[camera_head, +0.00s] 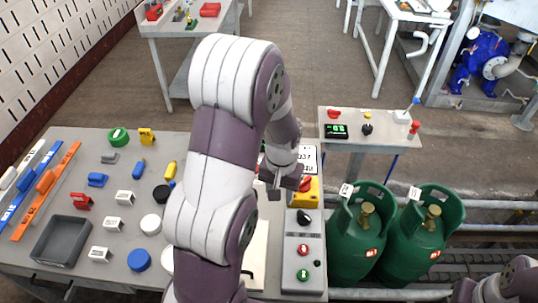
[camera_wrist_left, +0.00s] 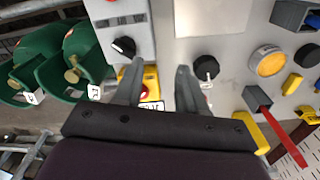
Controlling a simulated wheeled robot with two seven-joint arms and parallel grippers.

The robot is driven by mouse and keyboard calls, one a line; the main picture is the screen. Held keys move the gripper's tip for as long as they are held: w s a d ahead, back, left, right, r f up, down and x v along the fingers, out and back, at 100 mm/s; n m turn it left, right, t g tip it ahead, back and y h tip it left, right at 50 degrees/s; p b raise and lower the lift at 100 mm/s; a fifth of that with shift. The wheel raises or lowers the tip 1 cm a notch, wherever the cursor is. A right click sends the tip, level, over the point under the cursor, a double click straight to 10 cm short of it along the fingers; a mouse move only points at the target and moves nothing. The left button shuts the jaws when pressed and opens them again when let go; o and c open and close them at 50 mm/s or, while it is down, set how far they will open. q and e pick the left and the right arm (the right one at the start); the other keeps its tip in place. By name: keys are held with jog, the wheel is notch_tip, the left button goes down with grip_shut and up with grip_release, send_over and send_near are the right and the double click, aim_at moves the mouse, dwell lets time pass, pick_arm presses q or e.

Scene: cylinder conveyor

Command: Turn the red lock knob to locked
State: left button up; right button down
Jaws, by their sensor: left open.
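The red lock knob (camera_head: 305,184) sits on a yellow box (camera_head: 312,196) at the far end of the grey control panel. My left gripper (camera_head: 283,190) is just left of the knob in the head view, with its arm covering much of the table. In the left wrist view the two fingers (camera_wrist_left: 160,68) stand apart with nothing held between them. Part of the yellow box (camera_wrist_left: 151,77) and a little of the red knob (camera_wrist_left: 144,92) show beside the left-hand finger there; the rest is hidden. I cannot tell whether that finger touches the knob.
A black knob (camera_head: 303,217) and red and green buttons are on the grey panel (camera_head: 290,258). A white label (camera_head: 307,158) stands behind the yellow box. Two green gas cylinders (camera_head: 366,233) (camera_head: 430,225) stand to the right. Loose parts and a grey tray (camera_head: 60,240) lie left.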

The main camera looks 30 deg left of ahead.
pick_arm(q)
jog(key=w+a+f+n+p, duration=0.1)
jog(key=w+a+n+p, duration=0.1)
jog(key=w+a, duration=0.7)
jog(key=w+a+f+n+p, duration=0.1)
jog(key=w+a+f+p, duration=0.15)
jog(key=w+a, duration=0.6)
jog(key=f+b, duration=0.2)
jog(key=s+a+f+b, duration=0.1)
jog(key=f+b, duration=0.1)
jog(key=b, duration=0.1)
jog(key=s+a+f+b, duration=0.1)
jog(key=f+b, duration=0.1)
jog(key=f, duration=0.1)
jog(key=shift+s+a+b, duration=0.1)
jog(key=shift+s+b, duration=0.15)
jog(key=shift+b, duration=0.1)
jog(key=shift+f+p, duration=0.3)
jog(key=shift+p, duration=0.5)
notch_tip(320, 180, down, 3)
jog(key=shift+a+r, duration=0.1)
jog(key=shift+r, duration=0.05)
jog(key=shift+f, duration=0.4)
grip_shut()
